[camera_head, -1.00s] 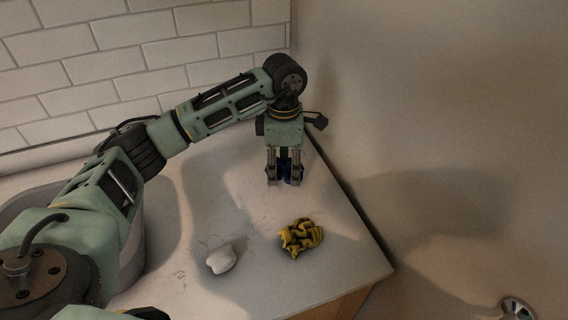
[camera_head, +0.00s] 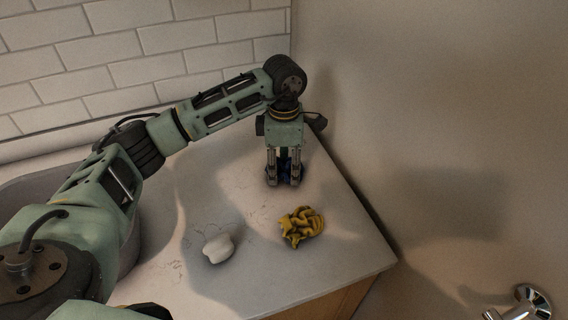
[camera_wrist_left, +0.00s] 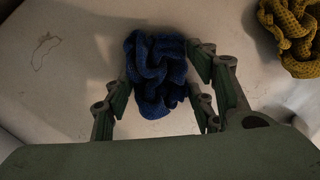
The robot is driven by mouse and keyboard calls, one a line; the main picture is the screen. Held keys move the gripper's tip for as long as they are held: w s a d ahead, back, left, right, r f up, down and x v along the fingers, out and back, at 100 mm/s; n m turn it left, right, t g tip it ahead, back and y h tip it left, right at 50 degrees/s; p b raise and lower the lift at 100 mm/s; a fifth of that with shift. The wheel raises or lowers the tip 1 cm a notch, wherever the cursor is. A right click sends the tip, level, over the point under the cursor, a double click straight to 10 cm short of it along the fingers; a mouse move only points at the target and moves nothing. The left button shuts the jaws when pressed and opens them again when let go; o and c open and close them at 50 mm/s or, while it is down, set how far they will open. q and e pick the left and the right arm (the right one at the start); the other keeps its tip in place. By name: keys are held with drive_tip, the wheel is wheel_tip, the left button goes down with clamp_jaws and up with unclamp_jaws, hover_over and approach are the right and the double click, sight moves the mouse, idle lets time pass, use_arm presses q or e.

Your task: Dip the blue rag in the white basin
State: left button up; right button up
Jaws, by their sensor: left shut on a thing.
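The blue rag (camera_wrist_left: 156,75) is crumpled between the fingers of my left gripper (camera_wrist_left: 160,95) in the left wrist view. In the head view, my left gripper (camera_head: 284,180) points down at the countertop near its back right edge. It is shut on the blue rag (camera_head: 285,170), which shows only as a small dark blue patch between the fingers. The rag appears to be at counter level. The pale basin (camera_head: 129,250) is at the left of the head view, mostly hidden behind my left arm. My right gripper is not in view.
A crumpled yellow rag (camera_head: 302,226) lies on the countertop (camera_head: 330,255) in front of my left gripper. A white lump (camera_head: 219,249) lies left of it. A tiled wall (camera_head: 150,40) stands behind. A chrome fixture (camera_head: 530,300) shows at the lower right.

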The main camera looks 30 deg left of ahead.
sight(284, 165)
use_arm(q)
drive_tip(key=o, duration=0.4)
drive_tip(key=shift+r, duration=0.3)
drive_tip(key=shift+c, duration=0.6)
drive_tip(key=c, duration=0.3)
drive_tip(key=shift+r+p, duration=2.15)
drive_tip(key=shift+r, duration=1.35)
